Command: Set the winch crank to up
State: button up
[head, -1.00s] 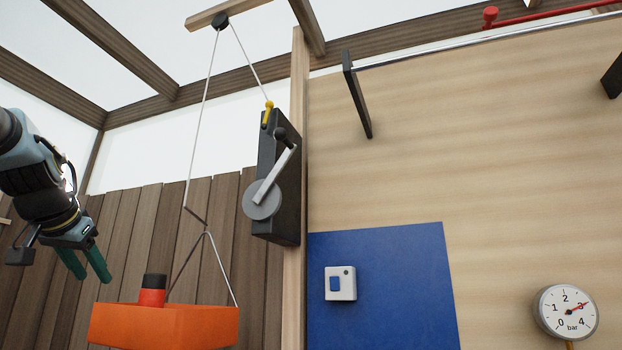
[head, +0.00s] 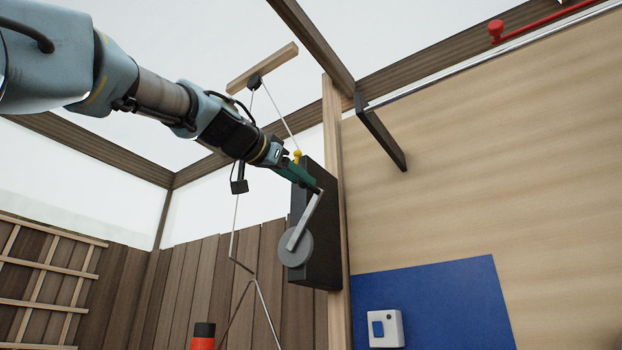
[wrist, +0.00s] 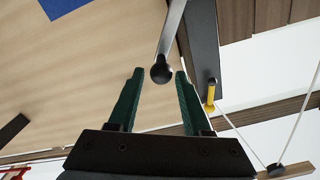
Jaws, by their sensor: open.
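The winch (head: 322,243) is a dark box on a wooden post, with a grey round hub (head: 295,249) on its face. Its crank (head: 306,220) is a pale metal arm slanting up and right from the hub. In the wrist view the crank (wrist: 172,32) ends in a black knob (wrist: 161,73). My gripper (head: 316,186) is at the crank's upper end. In the wrist view my open gripper (wrist: 160,75) has its green fingers on both sides of the knob, with gaps visible. In the head view the fingers largely hide the knob.
A yellow-tipped piece (head: 297,156) stands at the winch's top, close to my fingers. A rope runs over a pulley (head: 254,82) down to a load, whose red and black top (head: 203,336) shows. A dark bracket (head: 384,138) and blue panel (head: 433,300) are to the right.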

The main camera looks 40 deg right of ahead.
jog(key=p+x, duration=0.1)
jog(key=x, duration=0.4)
jog(key=shift+p, duration=0.4)
grip_shut()
dwell(1.0)
